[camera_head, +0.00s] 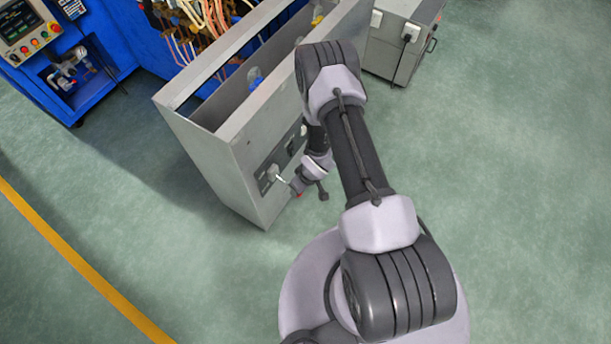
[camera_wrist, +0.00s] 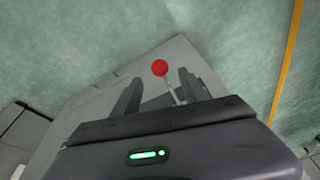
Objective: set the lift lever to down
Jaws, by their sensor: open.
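The lift lever is a thin metal rod with a red ball knob (camera_wrist: 160,68). It stands out from the front of a grey metal cabinet (camera_wrist: 188,62). In the wrist view the knob lies between the two fingertips of my gripper (camera_wrist: 160,78), and the rod runs back nearer the right finger. The fingers are apart and I see no grip on the lever. In the head view my gripper (camera_head: 295,184) is close to the cabinet's front (camera_head: 240,172); a bit of the red knob (camera_head: 299,194) shows below it. The lever's base is partly hidden.
A blue machine with a control panel (camera_head: 28,32) stands at the back left. Copper pipes and hoses (camera_head: 205,35) rise behind the cabinet. A grey box (camera_head: 400,45) stands at the back right.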

